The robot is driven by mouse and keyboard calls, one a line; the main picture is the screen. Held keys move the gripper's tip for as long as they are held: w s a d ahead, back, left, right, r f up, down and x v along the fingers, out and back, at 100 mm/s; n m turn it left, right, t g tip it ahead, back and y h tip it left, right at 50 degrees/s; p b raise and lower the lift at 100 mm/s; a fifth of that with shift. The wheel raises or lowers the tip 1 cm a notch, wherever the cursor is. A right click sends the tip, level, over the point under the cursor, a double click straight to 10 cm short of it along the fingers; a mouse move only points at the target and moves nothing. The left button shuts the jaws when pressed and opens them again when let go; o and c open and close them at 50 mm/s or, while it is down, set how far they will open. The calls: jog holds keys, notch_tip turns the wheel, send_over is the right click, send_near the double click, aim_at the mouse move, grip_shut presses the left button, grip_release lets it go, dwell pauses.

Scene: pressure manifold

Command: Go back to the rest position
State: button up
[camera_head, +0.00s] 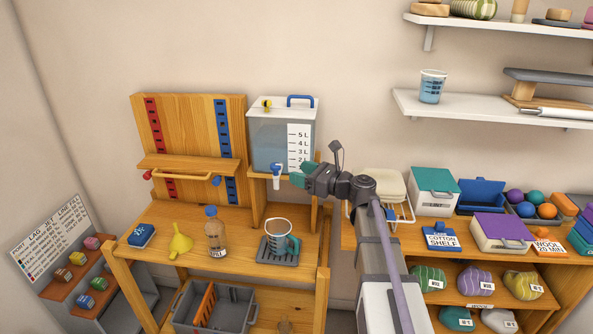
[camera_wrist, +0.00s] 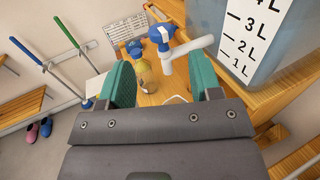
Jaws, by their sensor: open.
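My gripper (camera_head: 297,175) is open and empty, with its teal fingers just right of the blue-handled tap (camera_head: 277,174) on the clear water tank (camera_head: 270,145). In the wrist view my gripper (camera_wrist: 161,74) shows its two fingers apart, with the tap (camera_wrist: 163,38) beyond and between them and the tank's litre scale (camera_wrist: 246,42) to the right. No contact with the tap can be made out. A measuring jug (camera_head: 279,236) stands upright on a grey grid (camera_head: 278,259) below the tap.
A loaded shelf unit (camera_head: 470,293) stands at the right, with wall shelves (camera_head: 480,112) above. Open air lies above my arm.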

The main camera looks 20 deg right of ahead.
jog(key=s+a+f+n+g+h, duration=0.3)
jog(key=s+f+n+g+h, duration=0.3)
jog(key=s+n, duration=0.6)
jog(key=s+a+f+n+g+h, duration=0.3)
jog(key=s+f+n+g+h, duration=0.3)
jog(key=s+f+n, duration=0.5)
jog(key=s+n, duration=0.1)
jog(key=n, duration=0.3)
jog(key=shift+g+h, duration=0.4)
jog(key=shift+s+a+f, duration=0.1)
dwell(1.1)
